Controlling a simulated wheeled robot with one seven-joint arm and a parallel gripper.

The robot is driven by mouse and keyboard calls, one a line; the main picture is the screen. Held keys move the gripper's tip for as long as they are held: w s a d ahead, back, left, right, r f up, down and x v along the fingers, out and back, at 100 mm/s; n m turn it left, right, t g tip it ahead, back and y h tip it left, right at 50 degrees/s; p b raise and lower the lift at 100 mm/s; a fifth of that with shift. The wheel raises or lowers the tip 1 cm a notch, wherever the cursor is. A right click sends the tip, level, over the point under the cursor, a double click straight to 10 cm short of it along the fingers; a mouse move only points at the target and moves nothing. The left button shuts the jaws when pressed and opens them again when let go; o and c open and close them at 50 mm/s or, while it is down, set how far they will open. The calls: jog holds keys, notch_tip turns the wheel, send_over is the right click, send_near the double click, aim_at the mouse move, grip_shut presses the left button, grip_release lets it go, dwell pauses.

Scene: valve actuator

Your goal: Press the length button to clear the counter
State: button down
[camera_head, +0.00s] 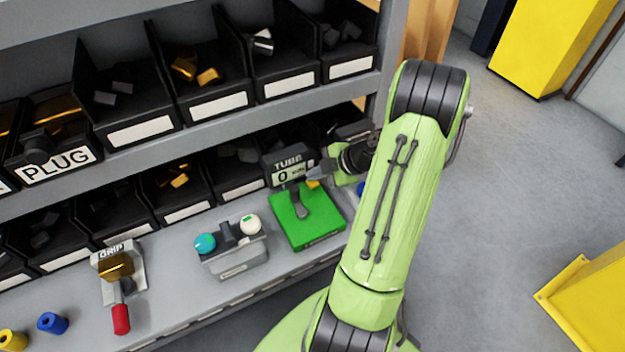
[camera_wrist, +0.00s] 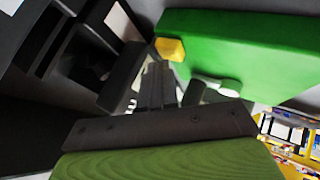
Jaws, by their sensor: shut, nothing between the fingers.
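The tube counter (camera_head: 288,168) stands at the back of a green base (camera_head: 307,217) on the bench. It is labelled TUBE and its display reads 0. A small yellow button (camera_head: 313,184) sits at the counter's lower right, by the green base. In the wrist view the yellow button (camera_wrist: 170,49) is at the edge of the green base (camera_wrist: 240,45). My gripper (camera_head: 314,172) is at the counter's right side, close to the button. In the wrist view my gripper (camera_wrist: 157,72) is shut and empty, its tips just below the button; I cannot tell whether they touch it.
Shelves of black bins, one labelled PLUG (camera_head: 55,165), rise behind the bench. A grey fixture (camera_head: 235,258) with teal and white knobs stands left of the base, and a GRIP tool with a red handle (camera_head: 121,319) further left. Open floor lies right.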

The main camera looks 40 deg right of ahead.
aim_at(316, 183)
jog(key=shift+r, duration=0.5)
jog(key=shift+r+p, duration=1.15)
jog(key=shift+r, duration=1.35)
